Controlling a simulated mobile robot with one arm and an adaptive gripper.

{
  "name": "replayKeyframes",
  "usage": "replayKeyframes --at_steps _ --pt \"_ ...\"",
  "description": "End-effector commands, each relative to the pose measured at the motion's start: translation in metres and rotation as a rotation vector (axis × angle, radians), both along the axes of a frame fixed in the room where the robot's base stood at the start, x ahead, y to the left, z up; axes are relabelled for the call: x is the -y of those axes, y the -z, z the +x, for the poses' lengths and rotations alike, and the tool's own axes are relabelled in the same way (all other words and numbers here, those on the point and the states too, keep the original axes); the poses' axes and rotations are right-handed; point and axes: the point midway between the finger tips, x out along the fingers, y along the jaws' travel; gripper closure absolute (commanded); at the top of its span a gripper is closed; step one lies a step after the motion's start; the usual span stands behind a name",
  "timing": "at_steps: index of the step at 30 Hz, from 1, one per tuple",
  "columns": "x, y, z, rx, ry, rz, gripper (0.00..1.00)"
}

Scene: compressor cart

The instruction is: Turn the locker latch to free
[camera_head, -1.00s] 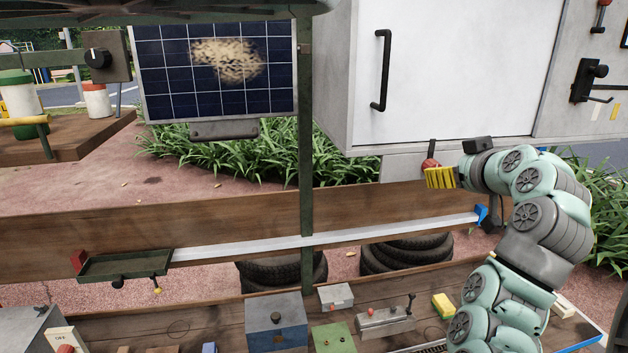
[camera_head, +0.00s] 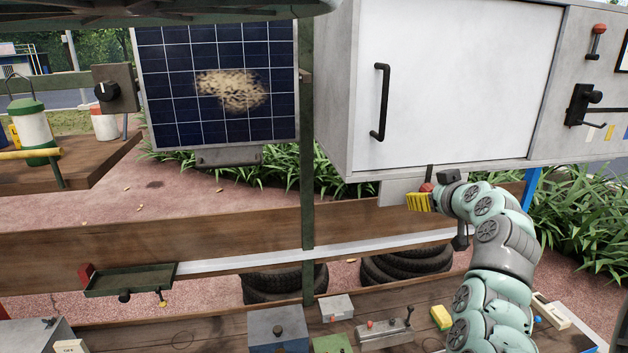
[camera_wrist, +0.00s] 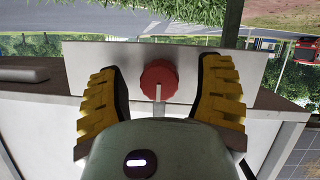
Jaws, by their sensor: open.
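The white locker door (camera_head: 455,90) with its black bar handle (camera_head: 381,103) is shut. Below it, a red round latch knob (camera_head: 426,187) shows on a pale plate, partly hidden by my gripper. In the wrist view the red knob (camera_wrist: 159,76) has a pale bar running from its middle towards my palm. My gripper (camera_head: 419,202) is at the knob under the locker. In the wrist view its yellow ribbed fingers (camera_wrist: 160,92) are open, one on each side of the knob, with gaps between. The knob's far side is hidden.
A side panel with a black lever (camera_head: 585,105) and a red-topped switch (camera_head: 597,42) is right of the door. A green post (camera_head: 307,150) stands left of the locker. Below lies a wooden bench (camera_head: 200,331) with boxes and a yellow block (camera_head: 441,318).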

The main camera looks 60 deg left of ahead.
Motion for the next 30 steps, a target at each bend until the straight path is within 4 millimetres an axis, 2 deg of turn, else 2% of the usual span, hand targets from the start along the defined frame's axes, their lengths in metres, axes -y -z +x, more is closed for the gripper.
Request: replayKeyframes --at_steps 9,27,30 --pt "0.0006 -0.0003 0.0012 0.001 0.003 0.001 0.32" --pt "0.0004 -0.0006 0.0010 0.002 0.003 0.001 0.94" --pt "0.0003 -0.0005 0.0011 0.002 0.003 0.001 1.00"
